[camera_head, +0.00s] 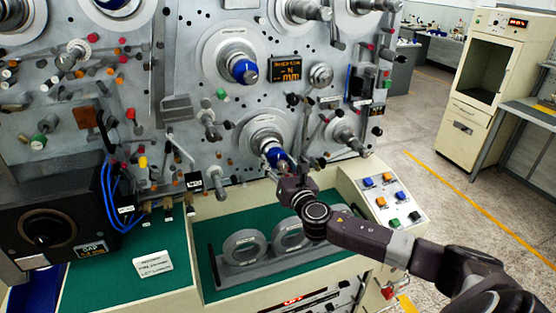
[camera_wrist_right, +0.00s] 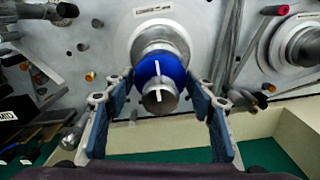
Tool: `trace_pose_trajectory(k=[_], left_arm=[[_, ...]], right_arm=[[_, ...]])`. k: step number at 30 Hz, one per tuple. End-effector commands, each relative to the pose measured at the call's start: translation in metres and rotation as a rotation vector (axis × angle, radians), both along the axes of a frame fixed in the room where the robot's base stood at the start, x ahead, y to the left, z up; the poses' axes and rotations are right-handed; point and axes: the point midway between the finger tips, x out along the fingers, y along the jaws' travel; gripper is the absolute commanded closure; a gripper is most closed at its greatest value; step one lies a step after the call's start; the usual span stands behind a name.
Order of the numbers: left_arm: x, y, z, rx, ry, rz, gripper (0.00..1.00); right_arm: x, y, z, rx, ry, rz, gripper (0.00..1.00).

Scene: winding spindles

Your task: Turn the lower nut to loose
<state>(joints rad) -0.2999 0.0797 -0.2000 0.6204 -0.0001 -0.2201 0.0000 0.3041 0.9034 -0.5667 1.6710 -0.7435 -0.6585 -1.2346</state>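The lower nut (camera_head: 275,157) is a blue knob on the lower spindle of the grey machine panel. In the right wrist view the blue nut (camera_wrist_right: 150,68) sits near the middle, with a white line on it and a metal spindle end in front. My right gripper (camera_head: 289,177) is at the lower spindle. In its wrist view the right gripper (camera_wrist_right: 161,88) is open, its two blue-padded fingers on either side of the nut with a gap each side. I cannot tell how far the tips reach along it. My left gripper is not in view.
An upper spindle has a similar blue nut (camera_head: 245,71). Below, a green-lined tray (camera_head: 215,290) holds a rack with two round grey pieces (camera_head: 245,247). A button panel (camera_head: 385,195) stands to the right. Pegs and rods stick out from the panel around the spindle.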

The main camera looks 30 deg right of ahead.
Motion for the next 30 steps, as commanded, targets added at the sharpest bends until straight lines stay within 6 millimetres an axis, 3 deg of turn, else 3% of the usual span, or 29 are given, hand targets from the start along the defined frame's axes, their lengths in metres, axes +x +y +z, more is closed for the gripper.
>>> trace_pose_trajectory(k=[14,30], left_arm=[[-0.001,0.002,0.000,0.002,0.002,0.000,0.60],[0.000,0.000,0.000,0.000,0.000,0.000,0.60]], right_arm=[[-0.007,0.000,0.007,-0.002,-0.012,-0.002,0.40],[-0.092,0.020,0.005,-0.003,-0.006,-0.001,0.40]])
